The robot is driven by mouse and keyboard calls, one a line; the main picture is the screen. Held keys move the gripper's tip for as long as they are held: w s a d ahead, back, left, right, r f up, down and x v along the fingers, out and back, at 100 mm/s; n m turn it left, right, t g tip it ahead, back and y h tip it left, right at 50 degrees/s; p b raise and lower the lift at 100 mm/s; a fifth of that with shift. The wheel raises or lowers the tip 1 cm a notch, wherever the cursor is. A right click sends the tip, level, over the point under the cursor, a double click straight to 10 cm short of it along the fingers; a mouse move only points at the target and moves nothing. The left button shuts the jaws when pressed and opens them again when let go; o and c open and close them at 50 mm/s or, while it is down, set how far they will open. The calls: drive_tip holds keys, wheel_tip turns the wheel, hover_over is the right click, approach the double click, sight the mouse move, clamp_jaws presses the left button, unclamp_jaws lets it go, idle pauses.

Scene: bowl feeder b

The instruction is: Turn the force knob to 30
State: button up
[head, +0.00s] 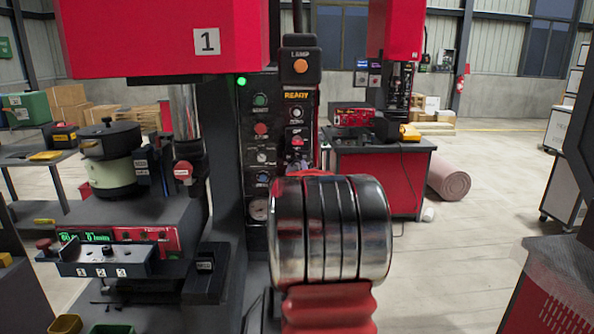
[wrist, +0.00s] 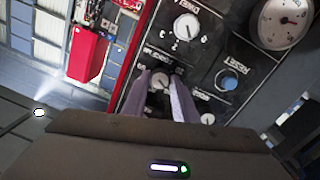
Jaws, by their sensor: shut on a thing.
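In the wrist view, a small pale round knob (wrist: 158,80) sits on the dark control panel, between the two fingers of my gripper (wrist: 162,92). The fingers are closed on its sides. Its printed label and scale are too small and partly covered, so I cannot read its setting. In the head view, the control panel (head: 280,96) stands on the red press, and my arm hides my gripper and the lower right of the panel.
Close by in the wrist view are a white dwell knob (wrist: 187,27), a blue reset button (wrist: 228,78) and a round gauge (wrist: 285,22). The head view shows a lit READY display (head: 297,96), an amber lamp button (head: 300,66) and a pot (head: 110,160) at left.

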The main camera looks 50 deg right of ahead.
drive_tip(key=shift+m, duration=1.5)
drive_tip(key=o, duration=1.1)
drive_tip(key=shift+c, duration=0.2)
drive_tip(key=shift+s, duration=0.1)
drive_tip(key=v, duration=1.3)
drive_tip(key=shift+s+a, duration=0.2)
drive_tip(key=shift+a, duration=0.05)
